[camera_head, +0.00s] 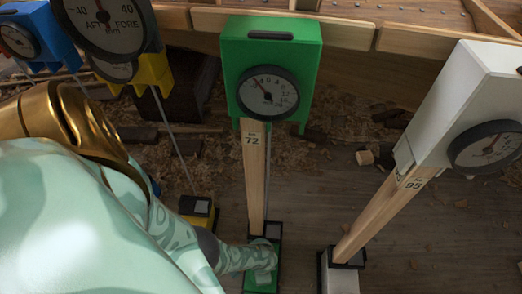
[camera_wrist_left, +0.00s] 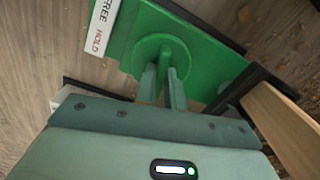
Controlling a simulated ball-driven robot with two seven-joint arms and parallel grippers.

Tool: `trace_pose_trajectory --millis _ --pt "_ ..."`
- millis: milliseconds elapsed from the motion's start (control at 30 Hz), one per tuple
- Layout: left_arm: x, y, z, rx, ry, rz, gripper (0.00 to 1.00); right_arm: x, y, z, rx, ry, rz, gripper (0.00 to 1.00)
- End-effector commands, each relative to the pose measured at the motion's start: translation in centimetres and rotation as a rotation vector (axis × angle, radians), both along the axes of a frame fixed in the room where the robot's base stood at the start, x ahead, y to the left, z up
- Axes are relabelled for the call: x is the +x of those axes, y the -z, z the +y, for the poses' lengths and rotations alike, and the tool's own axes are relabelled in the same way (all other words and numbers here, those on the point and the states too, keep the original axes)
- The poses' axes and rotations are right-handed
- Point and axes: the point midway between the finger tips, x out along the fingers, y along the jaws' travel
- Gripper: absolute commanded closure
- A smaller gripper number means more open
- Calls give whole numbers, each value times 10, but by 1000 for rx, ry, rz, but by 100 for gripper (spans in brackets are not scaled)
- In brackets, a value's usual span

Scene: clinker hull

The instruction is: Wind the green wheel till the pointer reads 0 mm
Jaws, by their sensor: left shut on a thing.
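The green dial box (camera_head: 272,48) stands at the top of a wooden post in the head view. Its round dial (camera_head: 268,92) has a red-tipped pointer leaning to the upper left; the exact reading is too small to tell. The green base (camera_head: 261,280) is at the post's foot. My left gripper (camera_head: 263,258) is down at this base. In the left wrist view, my left gripper (camera_wrist_left: 163,90) is shut on the raised grip of the round green wheel (camera_wrist_left: 160,48). The wheel is mostly hidden in the head view. My right gripper is not in view.
A label with FREE and HOLD (camera_wrist_left: 103,25) lies beside the wheel. The wooden post (camera_head: 255,180) marked 72 rises close by. A white dial box (camera_head: 465,95) on a post stands right; blue (camera_head: 45,35) and yellow (camera_head: 155,70) units stand left. The plank hull (camera_head: 345,32) is behind.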

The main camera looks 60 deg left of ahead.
Motion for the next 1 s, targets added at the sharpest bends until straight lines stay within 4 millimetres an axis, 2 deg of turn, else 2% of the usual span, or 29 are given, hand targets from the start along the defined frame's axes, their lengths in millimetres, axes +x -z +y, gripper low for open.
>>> trace_pose_trajectory --millis 300,733,800,833,1000 --pt "0 0 0 0 86 -1 100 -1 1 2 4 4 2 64" --pt "0 0 0 0 94 -1 100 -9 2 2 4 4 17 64" --pt "0 0 0 0 94 -1 75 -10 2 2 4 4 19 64" --pt "0 0 0 0 94 -1 67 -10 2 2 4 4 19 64" --pt "0 0 0 0 93 0 67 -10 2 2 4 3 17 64"
